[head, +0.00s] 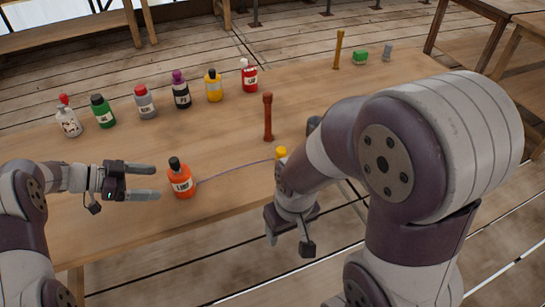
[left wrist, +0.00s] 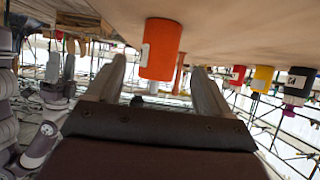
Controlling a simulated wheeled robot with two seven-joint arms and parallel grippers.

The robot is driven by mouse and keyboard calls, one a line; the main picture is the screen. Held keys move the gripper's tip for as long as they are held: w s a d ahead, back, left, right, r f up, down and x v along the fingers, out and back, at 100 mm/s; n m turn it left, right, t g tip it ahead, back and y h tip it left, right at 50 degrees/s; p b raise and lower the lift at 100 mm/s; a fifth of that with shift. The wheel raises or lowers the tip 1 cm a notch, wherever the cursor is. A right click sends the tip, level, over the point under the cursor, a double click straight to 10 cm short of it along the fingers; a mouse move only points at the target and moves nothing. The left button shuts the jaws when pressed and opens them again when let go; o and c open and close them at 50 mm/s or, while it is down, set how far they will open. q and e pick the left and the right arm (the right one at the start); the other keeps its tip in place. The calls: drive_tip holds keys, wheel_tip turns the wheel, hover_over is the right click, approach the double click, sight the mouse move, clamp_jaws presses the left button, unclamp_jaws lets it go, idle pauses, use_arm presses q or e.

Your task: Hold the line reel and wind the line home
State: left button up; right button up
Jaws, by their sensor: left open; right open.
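An orange bottle-shaped reel (head: 181,181) with a black cap and a white label stands upright on the wooden table (head: 215,140). A thin pale line (head: 235,171) runs from it to the right, to a small yellow-topped piece (head: 281,152) partly hidden by my right arm. My left gripper (head: 152,182) is open, its fingers pointing at the reel from the left. In the left wrist view, which looks upside down, the orange reel (left wrist: 161,50) shows between the open fingers, beyond them.
Several bottles stand in a row behind, from a white one (head: 68,121) to a red one (head: 250,76). A reddish-brown post (head: 268,117) stands mid-table. A yellow-brown post (head: 338,49), a green block (head: 360,57) and a grey piece (head: 387,52) are at the far right.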

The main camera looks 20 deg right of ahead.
sight(178, 183)
use_arm(q)
drive_tip(key=b+x, duration=0.1)
drive_tip(key=x, duration=0.1)
drive_tip(key=b+x, duration=0.2)
drive_tip(key=shift+a+f, duration=0.15)
drive_tip(key=shift+f, duration=0.25)
drive_tip(key=d, duration=0.2)
drive_tip(key=d+p, duration=0.1)
drive_tip(key=shift+d+f, duration=0.1)
drive_tip(key=shift+f, duration=0.2)
drive_tip(key=shift+d+f, duration=0.3)
drive_tip(key=shift+d, duration=0.15)
use_arm(e)
drive_tip(key=shift+f, duration=1.5)
use_arm(q)
drive_tip(key=c, duration=0.6)
